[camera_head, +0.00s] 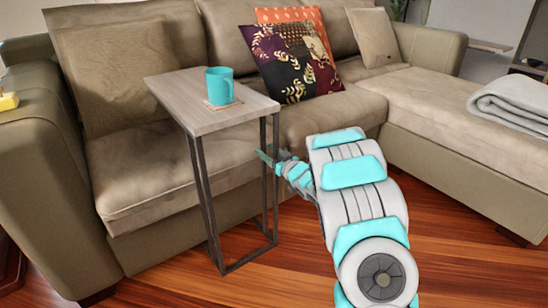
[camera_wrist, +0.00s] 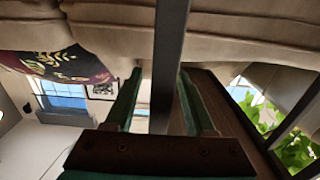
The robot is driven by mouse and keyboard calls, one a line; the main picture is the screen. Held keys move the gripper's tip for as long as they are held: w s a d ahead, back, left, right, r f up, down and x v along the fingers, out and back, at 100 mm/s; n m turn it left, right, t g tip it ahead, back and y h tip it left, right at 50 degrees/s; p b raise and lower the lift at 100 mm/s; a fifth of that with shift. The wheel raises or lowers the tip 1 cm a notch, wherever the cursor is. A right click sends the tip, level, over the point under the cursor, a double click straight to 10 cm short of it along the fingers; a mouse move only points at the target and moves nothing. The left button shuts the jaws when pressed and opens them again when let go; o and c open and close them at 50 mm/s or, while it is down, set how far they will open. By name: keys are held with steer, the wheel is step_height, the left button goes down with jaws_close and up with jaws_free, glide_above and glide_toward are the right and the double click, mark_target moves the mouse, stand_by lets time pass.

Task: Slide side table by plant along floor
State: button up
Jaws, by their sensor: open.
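The side table (camera_head: 178,92) has a light wood top and a thin dark metal frame. It stands upright on the floor, its top over the sofa seat. My gripper (camera_head: 267,155) is at the table's right-hand legs, below the top. In the wrist view, my gripper (camera_wrist: 160,78) is open, with one green finger on each side of a dark metal leg (camera_wrist: 168,60). I cannot tell whether either finger touches it. A turquoise mug (camera_head: 219,86) stands on a coaster on the tabletop. Green plant leaves (camera_wrist: 297,150) show at the right of the wrist view.
A beige sofa (camera_head: 140,180) is behind and beside the table, its chaise (camera_head: 440,110) extending at right. Patterned cushions (camera_head: 290,58) and a folded grey blanket (camera_head: 512,102) lie on it. Wooden floor (camera_head: 290,265) is clear in front of the table.

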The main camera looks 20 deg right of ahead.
steer(key=shift+x, duration=1.05)
steer(key=shift+c, duration=0.3)
jaws_close()
stand_by(0.3)
